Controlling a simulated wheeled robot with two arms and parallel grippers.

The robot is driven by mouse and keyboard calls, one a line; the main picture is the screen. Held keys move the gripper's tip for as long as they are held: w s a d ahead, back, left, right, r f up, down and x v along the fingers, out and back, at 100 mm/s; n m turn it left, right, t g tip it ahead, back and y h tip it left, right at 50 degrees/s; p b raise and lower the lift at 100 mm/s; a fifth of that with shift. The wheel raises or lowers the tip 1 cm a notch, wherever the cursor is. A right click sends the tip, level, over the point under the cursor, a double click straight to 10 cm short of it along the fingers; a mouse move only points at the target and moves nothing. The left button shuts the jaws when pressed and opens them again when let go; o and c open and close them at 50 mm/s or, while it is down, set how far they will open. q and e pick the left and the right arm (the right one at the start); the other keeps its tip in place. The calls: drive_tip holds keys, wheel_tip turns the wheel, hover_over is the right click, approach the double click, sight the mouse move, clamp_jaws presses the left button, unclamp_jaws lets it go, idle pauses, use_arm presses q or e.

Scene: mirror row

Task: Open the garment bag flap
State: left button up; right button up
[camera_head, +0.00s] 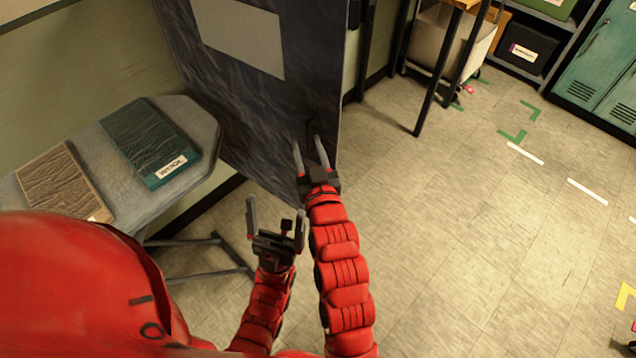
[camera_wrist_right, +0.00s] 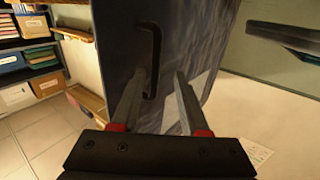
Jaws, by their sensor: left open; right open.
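The dark garment bag (camera_head: 250,95) hangs upright beside the wall in the head view, with wrinkled dark fabric and a pale blank panel. A black bar handle (camera_head: 310,129) is on it near its right edge. In the right wrist view the handle (camera_wrist_right: 154,50) stands upright on a smooth dark face, beside the wrinkled fabric. My right gripper (camera_head: 309,142) is open at the handle; in the wrist view its fingers (camera_wrist_right: 160,75) point toward the handle's lower end. I cannot tell whether they touch it. My left gripper (camera_head: 276,206) is open and empty, lower and to the left.
A grey board table (camera_head: 203,120) at left holds a teal folder (camera_head: 145,140) and a brown one (camera_head: 62,185). A bin (camera_head: 445,45), shelves and teal lockers (camera_head: 603,75) stand at the back right.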

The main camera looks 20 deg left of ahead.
drive_tip(key=p+v, duration=0.5)
drive_tip(key=v, duration=1)
drive_tip(key=shift+s+r, duration=0.1)
